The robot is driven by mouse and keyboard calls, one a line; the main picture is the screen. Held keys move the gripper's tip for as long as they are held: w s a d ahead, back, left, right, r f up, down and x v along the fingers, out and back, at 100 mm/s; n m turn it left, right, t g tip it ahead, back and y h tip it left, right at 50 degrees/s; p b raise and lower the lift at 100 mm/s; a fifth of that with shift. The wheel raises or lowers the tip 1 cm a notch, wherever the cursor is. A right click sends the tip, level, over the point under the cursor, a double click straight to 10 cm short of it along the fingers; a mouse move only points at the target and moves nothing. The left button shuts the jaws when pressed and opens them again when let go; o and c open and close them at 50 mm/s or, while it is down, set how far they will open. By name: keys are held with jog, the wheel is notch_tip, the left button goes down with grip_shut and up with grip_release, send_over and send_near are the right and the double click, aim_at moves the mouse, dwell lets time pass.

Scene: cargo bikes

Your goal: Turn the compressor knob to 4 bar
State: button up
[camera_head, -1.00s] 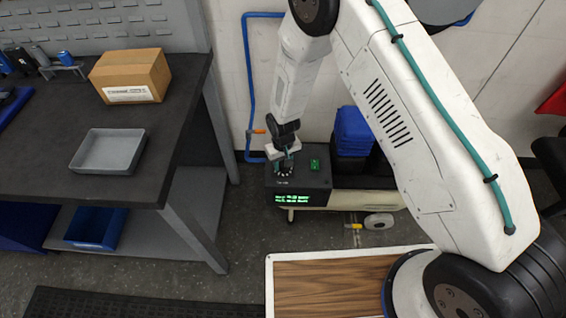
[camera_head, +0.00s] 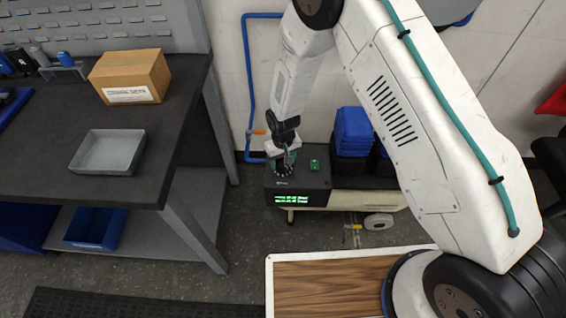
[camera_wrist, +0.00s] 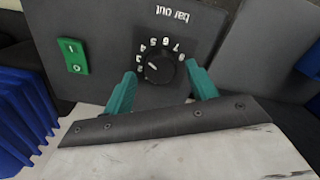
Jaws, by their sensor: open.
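The compressor (camera_head: 310,182) stands low by the wall, with a dark panel and a lit green display whose text I cannot read. In the wrist view its round black knob (camera_wrist: 158,68) sits in a ring of numbers, upside down here, under "bar out". The knob's white mark points up and left in the picture, towards the low numbers, around 3 or 4; I cannot tell exactly. My gripper (camera_wrist: 161,72) is open, one teal finger on each side of the knob. I cannot tell whether they touch it. In the head view my gripper (camera_head: 284,164) hides most of the knob.
A green switch (camera_wrist: 75,56) sits beside the knob on the panel; it also shows in the head view (camera_head: 314,165). Blue crates (camera_head: 352,132) stand right of the panel. A blue pipe (camera_head: 247,80) runs up the wall. The workbench (camera_head: 120,185) is at left.

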notch_tip(320, 180, up, 6)
jog(key=shift+r, duration=0.15)
dwell(0.6)
jog(key=shift+s+d, duration=0.2)
jog(key=shift+s, duration=0.2)
jog(key=s+d+r+g+h, duration=0.1)
jog(key=s+d+g, duration=0.1)
jog(key=s, duration=0.2)
notch_tip(320, 180, up, 26)
jog(key=m+g, duration=0.1)
send_over(284, 166)
jog(key=s+d, duration=1.4)
jog(key=s, duration=0.1)
jog(key=s+d+r+m+t, duration=0.1)
jog(key=s+d+r+t, duration=0.1)
jog(key=s+d+r, duration=0.3)
jog(key=s+d+r+m+t+y, duration=0.1)
jog(key=s+d+r, duration=0.3)
jog(key=s+r, duration=0.5)
jog(key=shift+s+d+r+m+t, duration=0.4)
jog(key=shift+r+m+t, duration=0.3)
jog(key=shift+r, duration=0.1)
